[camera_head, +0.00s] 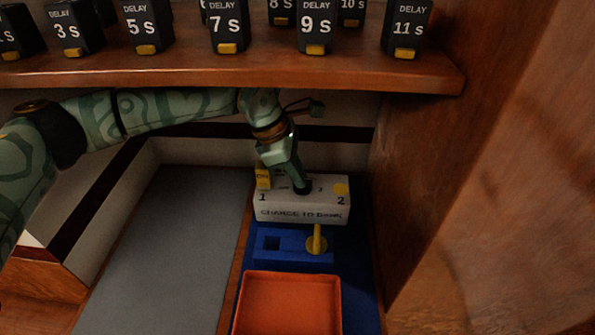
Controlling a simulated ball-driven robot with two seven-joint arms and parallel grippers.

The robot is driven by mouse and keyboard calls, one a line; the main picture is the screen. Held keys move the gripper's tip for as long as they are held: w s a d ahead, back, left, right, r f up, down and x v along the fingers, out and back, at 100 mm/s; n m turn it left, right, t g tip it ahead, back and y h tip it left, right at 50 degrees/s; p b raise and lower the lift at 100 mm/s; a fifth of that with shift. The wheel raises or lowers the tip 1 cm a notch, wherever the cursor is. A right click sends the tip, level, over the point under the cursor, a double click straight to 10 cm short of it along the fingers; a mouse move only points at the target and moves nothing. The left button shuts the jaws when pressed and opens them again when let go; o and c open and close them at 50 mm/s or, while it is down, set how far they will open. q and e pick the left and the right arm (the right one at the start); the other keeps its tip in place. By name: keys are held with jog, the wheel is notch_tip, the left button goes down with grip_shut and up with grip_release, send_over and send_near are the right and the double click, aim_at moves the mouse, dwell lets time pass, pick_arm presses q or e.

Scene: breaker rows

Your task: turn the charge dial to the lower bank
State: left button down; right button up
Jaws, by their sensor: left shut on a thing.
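Which number the knob points to cannot be told. My right gripper is not in view.
A blue block (291,246) with a square hole and a yellow lever (317,240) stands in front. An orange tray (290,305) is nearer. A wooden shelf (230,72) with several black delay blocks overhangs my arm. A wooden wall (480,190) closes the right; a grey panel (165,250) lies clear at left.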

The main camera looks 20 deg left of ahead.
pick_arm(q)
jog(key=c, duration=1.5)
grip_release()
